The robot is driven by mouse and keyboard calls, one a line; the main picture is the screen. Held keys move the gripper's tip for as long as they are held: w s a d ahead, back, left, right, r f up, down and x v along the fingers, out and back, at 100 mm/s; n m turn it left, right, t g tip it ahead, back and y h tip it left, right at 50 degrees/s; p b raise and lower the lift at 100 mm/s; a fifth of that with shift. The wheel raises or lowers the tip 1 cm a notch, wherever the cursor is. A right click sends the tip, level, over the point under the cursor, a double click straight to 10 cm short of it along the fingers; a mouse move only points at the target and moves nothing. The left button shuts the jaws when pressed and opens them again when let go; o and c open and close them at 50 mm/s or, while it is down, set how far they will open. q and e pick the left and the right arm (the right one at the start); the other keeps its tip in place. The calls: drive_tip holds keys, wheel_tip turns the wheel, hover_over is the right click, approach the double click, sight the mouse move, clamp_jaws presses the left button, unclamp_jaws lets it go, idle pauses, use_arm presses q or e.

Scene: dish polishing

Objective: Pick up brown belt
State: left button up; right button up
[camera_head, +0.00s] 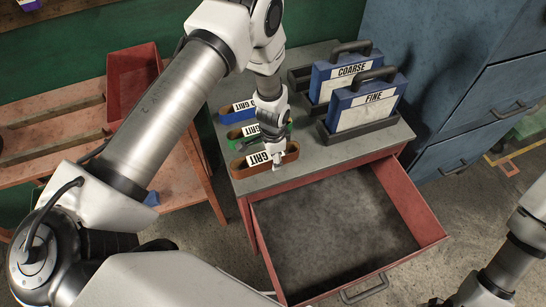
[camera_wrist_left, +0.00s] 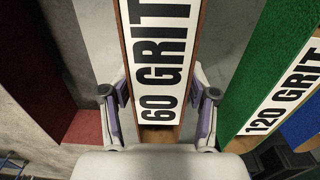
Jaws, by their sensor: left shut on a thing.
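The brown belt (camera_head: 238,167) is a loop with a white GRIT label, the nearest of the belts at the left of the grey cabinet top. In the left wrist view the brown belt (camera_wrist_left: 160,136) reads "60 GRIT" and lies between my two fingers. My left gripper (camera_head: 277,164) reaches down over its right part and is shut on it; the fingers (camera_wrist_left: 160,106) press its sides. I cannot tell whether the belt is clear of the cabinet top. My right gripper is out of view.
A green belt (camera_wrist_left: 242,85) labelled "120 GRIT" lies beside it, with a blue belt (camera_head: 228,117) behind. COARSE (camera_head: 342,76) and FINE (camera_head: 365,107) blocks stand in holders at the back. An empty red drawer (camera_head: 335,225) is open in front. A blue cabinet (camera_head: 440,70) is at right.

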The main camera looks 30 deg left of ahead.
use_arm(q)
drive_tip(key=shift+s+r, duration=0.25)
drive_tip(key=shift+s, duration=0.15)
drive_tip(key=c, duration=0.5)
drive_tip(key=shift+s+r, duration=0.2)
drive_tip(key=shift+s, duration=0.1)
drive_tip(key=shift+c, duration=0.3)
drive_tip(key=shift+w+f, duration=0.25)
drive_tip(key=shift+w, duration=0.2)
drive_tip(key=shift+w+r, duration=0.1)
drive_tip(key=shift+r, duration=0.05)
drive_tip(key=r+p, duration=0.3)
drive_tip(key=r, duration=0.1)
drive_tip(key=shift+s+r, duration=0.1)
drive_tip(key=shift+s, duration=0.15)
drive_tip(key=shift+s+d+f, duration=0.1)
drive_tip(key=shift+d+f, duration=0.2)
drive_tip(key=shift+d, duration=0.5)
drive_tip(key=s+d+r+p, duration=0.1)
drive_tip(key=d+p, duration=0.5)
drive_tip(key=d, duration=0.8)
drive_tip(key=shift+s+d, duration=0.15)
drive_tip(key=shift+s, duration=0.3)
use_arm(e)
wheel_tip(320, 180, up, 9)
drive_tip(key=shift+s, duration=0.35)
